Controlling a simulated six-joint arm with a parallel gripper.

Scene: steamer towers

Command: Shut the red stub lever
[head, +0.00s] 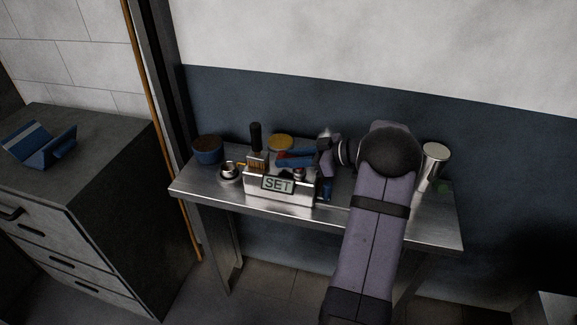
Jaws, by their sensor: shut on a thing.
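The red stub lever (282,154) shows as a small red patch above the back of a white box marked SET (305,192) on the metal table. My gripper (285,159) reaches in from the right, low over the box, with its blue fingers pointing left. The fingers are at the red lever and appear shut on it. They cover most of the lever, so its angle is hard to tell. A small round fitting (299,173) sits just below the fingers.
On the steel table (430,225) stand a blue pot (207,150), a dark-handled brush (256,145), a yellow-topped tub (280,142), a small metal cup (230,170) and a metal cylinder (434,165). A grey drawer cabinet (90,150) stands at left. My arm hides part of the table's right side.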

